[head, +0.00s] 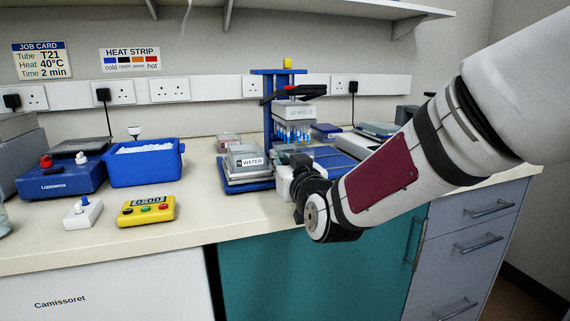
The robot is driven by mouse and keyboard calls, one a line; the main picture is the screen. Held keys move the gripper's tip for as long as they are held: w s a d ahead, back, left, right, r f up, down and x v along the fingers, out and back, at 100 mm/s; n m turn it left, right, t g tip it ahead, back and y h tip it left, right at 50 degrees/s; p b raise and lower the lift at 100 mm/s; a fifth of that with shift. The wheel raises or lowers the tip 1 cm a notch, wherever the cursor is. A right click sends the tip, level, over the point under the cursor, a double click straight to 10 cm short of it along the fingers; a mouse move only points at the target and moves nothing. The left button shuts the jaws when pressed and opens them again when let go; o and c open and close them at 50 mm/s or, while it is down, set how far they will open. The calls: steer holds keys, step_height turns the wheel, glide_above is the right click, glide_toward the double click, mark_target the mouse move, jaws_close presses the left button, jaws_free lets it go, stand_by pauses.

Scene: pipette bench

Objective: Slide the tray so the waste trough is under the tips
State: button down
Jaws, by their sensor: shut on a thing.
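The pipetting stand (271,105) is a blue frame at the back of the bench. Its grey pipette head (294,110) carries a row of blue tips (293,133) pointing down. A blue sliding tray (246,186) lies in front of and below the stand. A grey trough labelled WATER (246,160) sits on the tray's left part. My gripper (298,187) is at the tray's front right, beside the trough, and its fingers are largely hidden by my wrist. What it grips cannot be seen clearly, but it is at the tray's edge. I cannot make out which vessel is the waste trough.
A blue ice box (146,163), a yellow timer (146,211), a white switch box (82,213) and a blue heater (62,178) stand on the left. Bare worktop (200,208) lies between the timer and the tray. More equipment (379,130) stands right of the stand.

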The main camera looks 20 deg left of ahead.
steer(key=c, duration=1.5)
jaws_free()
steer(key=shift+s+a, duration=0.2)
steer(key=shift+a, duration=0.05)
steer(key=shift+d, duration=0.1)
steer(key=shift+s+d, duration=0.15)
steer(key=shift+s, duration=0.05)
steer(key=v, duration=1.1)
steer(key=shift+s+d, duration=0.1)
steer(key=shift+s, duration=0.05)
